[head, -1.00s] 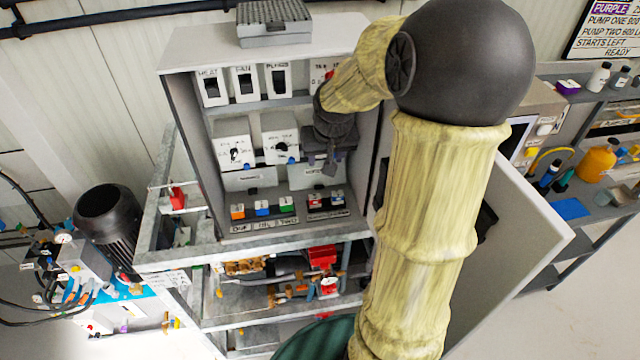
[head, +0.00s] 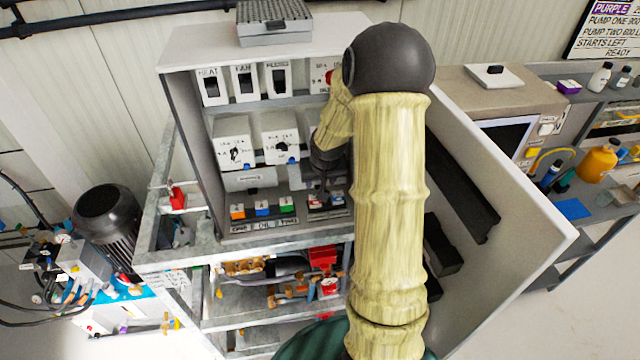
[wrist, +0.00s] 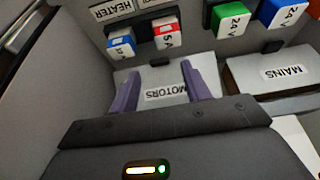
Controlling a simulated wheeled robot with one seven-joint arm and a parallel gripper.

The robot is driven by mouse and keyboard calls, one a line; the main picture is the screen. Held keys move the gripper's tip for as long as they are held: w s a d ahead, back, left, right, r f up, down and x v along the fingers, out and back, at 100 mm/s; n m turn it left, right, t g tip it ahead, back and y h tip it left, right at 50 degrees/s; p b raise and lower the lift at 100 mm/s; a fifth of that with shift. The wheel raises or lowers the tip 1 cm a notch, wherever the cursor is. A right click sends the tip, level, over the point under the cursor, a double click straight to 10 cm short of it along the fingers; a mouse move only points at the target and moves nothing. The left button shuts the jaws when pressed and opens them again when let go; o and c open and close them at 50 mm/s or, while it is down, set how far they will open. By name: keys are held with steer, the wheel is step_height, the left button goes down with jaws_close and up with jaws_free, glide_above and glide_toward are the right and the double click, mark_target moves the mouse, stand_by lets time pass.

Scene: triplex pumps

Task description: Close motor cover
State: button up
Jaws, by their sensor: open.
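The motor cover (wrist: 165,85) is a pale flap marked MOTORS. In the wrist view it lies just beyond and between my gripper's two purple fingers. My gripper (wrist: 163,90) is open, with its fingers apart and nothing seen held. I cannot tell whether the fingers touch the cover. In the head view my gripper (head: 323,188) points down inside the open cabinet, above the right end of the lower switch row. There my arm and gripper mostly hide the motor cover.
A similar flap marked MAINS (wrist: 283,78) lies beside the motor cover. A red switch (wrist: 166,34) and a blue switch (wrist: 121,43) stand close by. The cabinet's open door (head: 500,200) stands right of my arm. White boxes (head: 235,140) sit on the shelf above.

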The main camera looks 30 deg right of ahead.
steer(key=shift+x, duration=1.45)
jaws_close()
